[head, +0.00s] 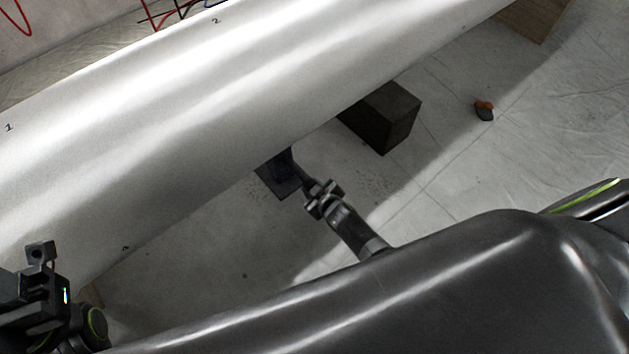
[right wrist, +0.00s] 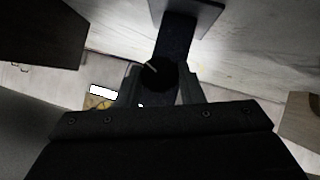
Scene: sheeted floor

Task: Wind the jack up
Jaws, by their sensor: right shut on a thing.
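The dark jack (head: 280,176) stands on the floor under the edge of a large pale curved body, which hides its upper part. A short dark crank handle (head: 299,174) runs from it towards my right gripper (head: 321,196). My right gripper is shut on the handle's end. In the right wrist view, the fingers (right wrist: 160,88) close around a dark round piece (right wrist: 157,73), with the jack's dark stem and plate (right wrist: 178,35) beyond it. My left gripper (head: 40,265) is at the lower left, away from the jack; its fingertips are unclear.
The long pale body (head: 200,110), marked with small numbers, crosses the view above the jack. A dark block (head: 385,118) stands right of the jack. A small orange-and-grey object (head: 484,110) lies farther right. A wooden block (head: 538,17) is at the top right. The sheeted floor between is clear.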

